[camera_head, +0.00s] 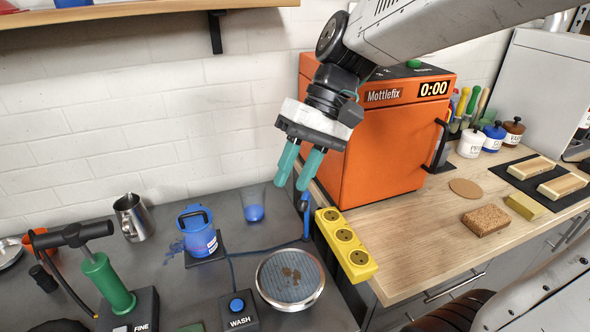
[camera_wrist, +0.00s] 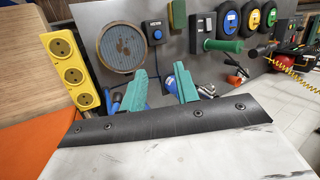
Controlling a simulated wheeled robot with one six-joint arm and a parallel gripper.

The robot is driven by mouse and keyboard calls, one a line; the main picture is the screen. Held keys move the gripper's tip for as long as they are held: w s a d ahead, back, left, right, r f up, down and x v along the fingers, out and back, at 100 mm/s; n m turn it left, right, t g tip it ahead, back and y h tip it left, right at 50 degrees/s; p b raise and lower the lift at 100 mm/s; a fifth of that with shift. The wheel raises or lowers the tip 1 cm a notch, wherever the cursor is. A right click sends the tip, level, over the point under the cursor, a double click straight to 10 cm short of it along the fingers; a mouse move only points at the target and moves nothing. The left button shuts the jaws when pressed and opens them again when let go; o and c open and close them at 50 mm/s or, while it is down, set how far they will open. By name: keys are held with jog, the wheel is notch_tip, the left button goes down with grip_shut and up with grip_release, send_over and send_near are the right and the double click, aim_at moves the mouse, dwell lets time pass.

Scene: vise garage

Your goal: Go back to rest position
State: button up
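My gripper (camera_head: 299,168) hangs above the gap between the dark grey bench and the wooden counter, in front of the orange Mottlefix machine (camera_head: 385,135). Its two green fingers are apart with nothing between them. In the wrist view the fingers (camera_wrist: 160,90) also stand apart and empty, above the dark bench. My arm reaches in from the upper right of the head view.
A yellow socket strip (camera_head: 345,243) lies along the counter's left edge. The dark bench holds a blue pot (camera_head: 197,232), a blue-bottomed cup (camera_head: 254,205), a round drain (camera_head: 290,280), a steel pitcher (camera_head: 133,217) and a green-handled tool (camera_head: 108,283). A shelf (camera_head: 130,12) overhangs the upper left.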

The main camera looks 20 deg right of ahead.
dwell(0.3)
jog(key=s+d+f+m+t+h, duration=0.1)
jog(key=s+d+h, duration=0.4)
jog(key=s+d, duration=0.5)
jog(key=shift+s+f+t+h, duration=0.45)
jog(key=shift+s+t, duration=0.45)
jog(key=shift+t, duration=0.2)
dwell(0.8)
